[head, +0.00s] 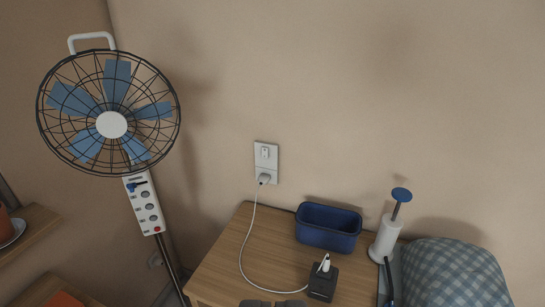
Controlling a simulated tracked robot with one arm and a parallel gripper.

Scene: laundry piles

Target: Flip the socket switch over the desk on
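A pale socket plate (257,170) is fixed to the wall above the wooden desk (231,262). A small white switch (265,152) sits on its upper part. A plug (264,179) with a white cable is in its lower part. The switch is too small to tell whether it is on or off. The rest of the gripper is out of the picture.
A blue bin (328,228) and a black box (323,284) with the cable stand on the desk. A white stand with a blue knob (401,194) and a checked cushion (453,273) are at right. A fan (111,124) stands left. The wall around the socket is clear.

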